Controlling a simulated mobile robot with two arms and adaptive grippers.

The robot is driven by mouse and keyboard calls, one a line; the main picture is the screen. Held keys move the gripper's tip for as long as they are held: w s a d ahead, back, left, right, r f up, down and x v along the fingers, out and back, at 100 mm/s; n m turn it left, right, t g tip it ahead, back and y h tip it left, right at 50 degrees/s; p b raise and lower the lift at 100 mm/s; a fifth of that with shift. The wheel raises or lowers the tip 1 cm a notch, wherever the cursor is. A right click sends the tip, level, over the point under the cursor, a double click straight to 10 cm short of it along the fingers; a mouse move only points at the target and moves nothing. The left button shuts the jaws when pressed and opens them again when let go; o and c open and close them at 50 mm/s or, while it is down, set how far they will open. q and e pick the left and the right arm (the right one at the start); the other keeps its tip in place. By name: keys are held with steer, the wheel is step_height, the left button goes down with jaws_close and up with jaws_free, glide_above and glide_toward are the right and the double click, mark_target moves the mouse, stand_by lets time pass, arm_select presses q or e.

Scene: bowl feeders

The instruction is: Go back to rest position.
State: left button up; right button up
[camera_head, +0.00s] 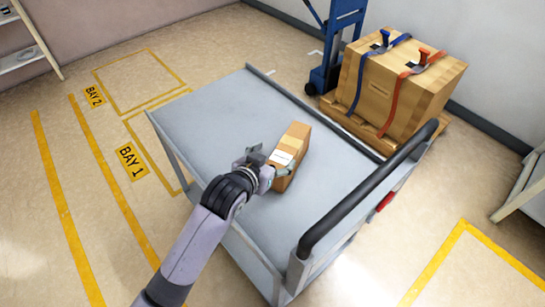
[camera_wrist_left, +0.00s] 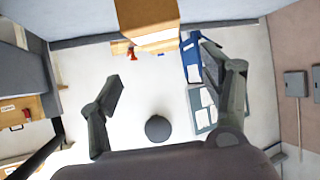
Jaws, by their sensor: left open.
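My left gripper (camera_head: 268,165) is over the cart's grey top in the head view, right beside a brown cardboard box (camera_head: 297,138) with a white label. One finger overlaps the near side of the box, and I cannot tell whether it touches. In the left wrist view the two fingers of my left gripper (camera_wrist_left: 163,77) stand wide apart with nothing between the tips. A piece of cardboard (camera_wrist_left: 148,14) shows beyond them at the top edge. My right gripper is in neither view.
The grey cart (camera_head: 215,115) has a black push handle (camera_head: 365,190) on its right. A large strapped crate (camera_head: 400,85) sits on a pallet behind it, next to a blue hand truck (camera_head: 335,45). Yellow-lined floor bays (camera_head: 138,80) on the left are empty.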

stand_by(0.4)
